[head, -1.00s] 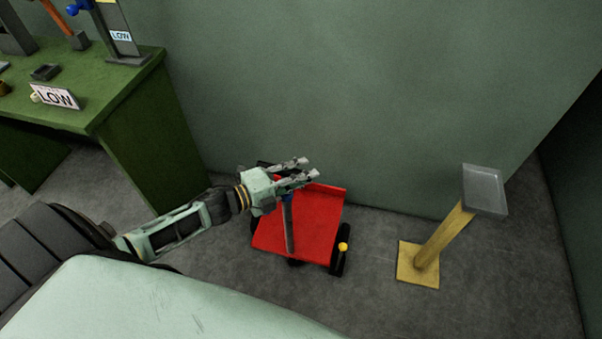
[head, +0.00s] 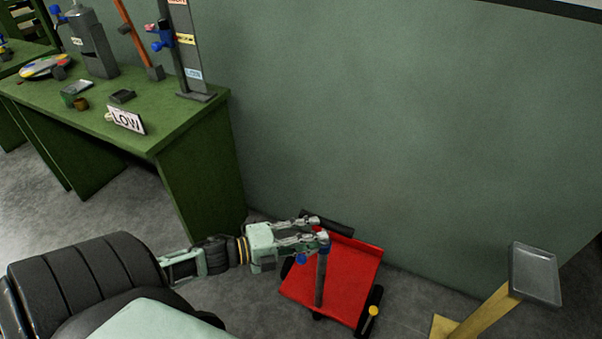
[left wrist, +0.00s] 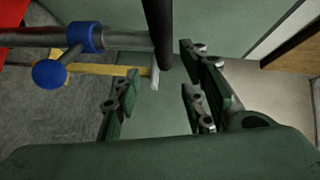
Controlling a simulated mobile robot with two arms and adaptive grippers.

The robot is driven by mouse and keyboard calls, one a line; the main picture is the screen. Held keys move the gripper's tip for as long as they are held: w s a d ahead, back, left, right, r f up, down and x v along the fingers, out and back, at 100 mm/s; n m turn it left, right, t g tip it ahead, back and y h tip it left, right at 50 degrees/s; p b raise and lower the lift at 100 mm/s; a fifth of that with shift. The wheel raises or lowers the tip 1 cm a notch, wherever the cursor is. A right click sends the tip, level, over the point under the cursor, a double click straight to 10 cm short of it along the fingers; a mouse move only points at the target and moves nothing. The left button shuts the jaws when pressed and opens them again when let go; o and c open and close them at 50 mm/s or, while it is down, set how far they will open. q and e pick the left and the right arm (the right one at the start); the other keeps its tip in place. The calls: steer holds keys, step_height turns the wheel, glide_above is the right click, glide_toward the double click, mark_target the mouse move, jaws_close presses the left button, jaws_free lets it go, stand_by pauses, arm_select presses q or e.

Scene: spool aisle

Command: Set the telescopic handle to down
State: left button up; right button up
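A red cart (head: 345,282) stands on the floor by the wall. Its telescopic handle is a grey pole (head: 320,280) with a blue knob (head: 301,259) near its upper part and a black grip bar (head: 340,228) at the top. My left gripper (head: 318,229) is at the top of the pole, its fingers apart. In the left wrist view, my left gripper (left wrist: 160,88) is open; the black bar (left wrist: 157,30) lies ahead, between the finger lines. The blue collar (left wrist: 86,37) and blue knob (left wrist: 49,74) show left of it. I cannot tell whether they touch. My right gripper is not in view.
A green bench (head: 180,125) at the left holds a LOW sign (head: 126,119) and several fixtures. A yellow post with a grey plate (head: 535,273) stands to the right of the cart. The green wall (head: 400,120) is close behind the cart.

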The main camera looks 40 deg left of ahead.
arm_select(q)
steer(key=shift+v, duration=1.5)
